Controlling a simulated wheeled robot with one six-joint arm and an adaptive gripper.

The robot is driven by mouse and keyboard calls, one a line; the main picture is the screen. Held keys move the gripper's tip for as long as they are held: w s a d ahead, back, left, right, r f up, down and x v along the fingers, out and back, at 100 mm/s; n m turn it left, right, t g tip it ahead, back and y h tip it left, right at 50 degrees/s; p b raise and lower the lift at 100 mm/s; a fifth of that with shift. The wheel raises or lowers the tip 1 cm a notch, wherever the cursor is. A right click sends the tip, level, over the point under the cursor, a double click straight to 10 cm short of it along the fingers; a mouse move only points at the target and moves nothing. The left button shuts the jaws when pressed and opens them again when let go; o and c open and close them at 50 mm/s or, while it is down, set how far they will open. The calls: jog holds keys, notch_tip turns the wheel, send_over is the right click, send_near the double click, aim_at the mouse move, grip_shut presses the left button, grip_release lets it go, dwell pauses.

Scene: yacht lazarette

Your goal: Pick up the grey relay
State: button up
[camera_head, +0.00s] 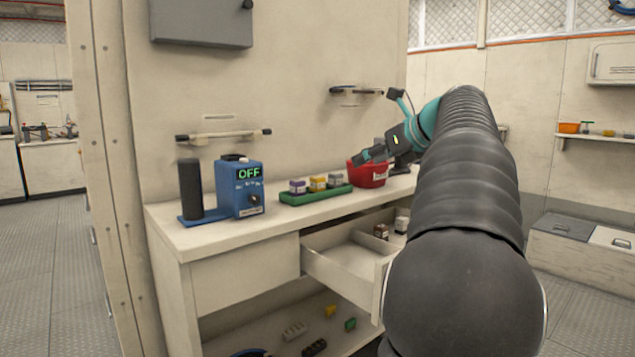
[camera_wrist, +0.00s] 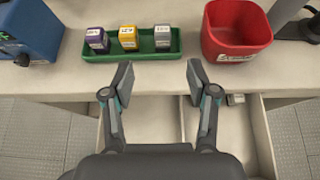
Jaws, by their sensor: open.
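The grey relay (camera_wrist: 162,39) stands in the green tray (camera_wrist: 110,52), at the right end of a row with a yellow relay (camera_wrist: 128,38) and a purple relay (camera_wrist: 97,40). In the head view the grey relay (camera_head: 335,181) is also at the tray's right end, on the bench top. My gripper (camera_wrist: 158,75) is open and empty. In the wrist view its fingertips are nearer the bench's front edge than the tray, and the grey relay shows beyond the gap between them.
A red bin (camera_wrist: 237,32) stands right of the tray. A blue device reading OFF (camera_head: 240,188) and a dark cylinder (camera_head: 190,188) stand left. Loose parts lie on the lower shelf (camera_head: 255,335).

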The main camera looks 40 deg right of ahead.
aim_at(339, 174)
jog(key=x, duration=0.7)
jog(key=shift+w+d+f+b, duration=0.15)
jog(key=shift+w+d+b, duration=0.05)
jog(key=shift+b, duration=0.15)
jog(key=shift+b+x, duration=0.35)
jog(key=shift+x, duration=2.5)
jog(key=shift+a, duration=0.1)
jog(key=c, duration=1.1)
